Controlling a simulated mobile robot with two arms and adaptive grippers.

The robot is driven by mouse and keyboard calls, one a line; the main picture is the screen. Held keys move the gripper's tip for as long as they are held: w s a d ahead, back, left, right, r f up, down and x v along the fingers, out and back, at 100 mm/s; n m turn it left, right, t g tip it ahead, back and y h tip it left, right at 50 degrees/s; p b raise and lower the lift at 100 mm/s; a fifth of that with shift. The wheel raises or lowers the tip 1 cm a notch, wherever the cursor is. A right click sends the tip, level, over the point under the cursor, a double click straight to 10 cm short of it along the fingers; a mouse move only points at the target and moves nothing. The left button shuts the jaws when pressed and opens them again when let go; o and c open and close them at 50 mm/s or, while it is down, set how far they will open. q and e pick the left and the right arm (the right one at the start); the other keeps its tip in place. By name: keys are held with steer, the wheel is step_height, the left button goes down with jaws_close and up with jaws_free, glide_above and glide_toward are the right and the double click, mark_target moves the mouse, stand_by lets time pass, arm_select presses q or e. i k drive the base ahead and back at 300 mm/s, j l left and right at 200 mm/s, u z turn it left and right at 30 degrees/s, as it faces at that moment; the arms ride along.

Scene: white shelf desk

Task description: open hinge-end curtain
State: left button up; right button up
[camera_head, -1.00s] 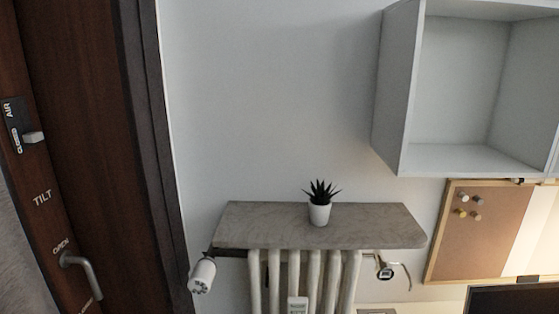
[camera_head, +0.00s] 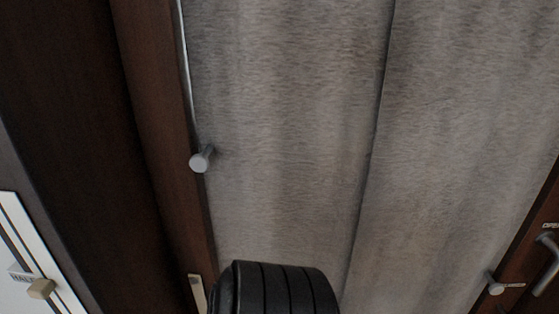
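A grey-brown curtain (camera_head: 285,130) fills most of the head view, in two panels that meet at a dark, slightly slanted seam right of the middle. A round grey knob (camera_head: 201,159) sits at the curtain's left edge, beside the dark wooden frame (camera_head: 160,110). A second small grey knob (camera_head: 496,286) is at the lower right, by the other frame side. A black ribbed rounded part, probably of my own arm, rises at the bottom middle in front of the curtain. No gripper fingers are in view.
A metal handle (camera_head: 547,262) is on the wooden frame at the right edge, under a partly cut-off label. A pale metal plate (camera_head: 198,293) is low on the left frame.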

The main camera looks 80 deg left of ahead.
mark_target(286, 95)
steer(key=u, duration=2.45)
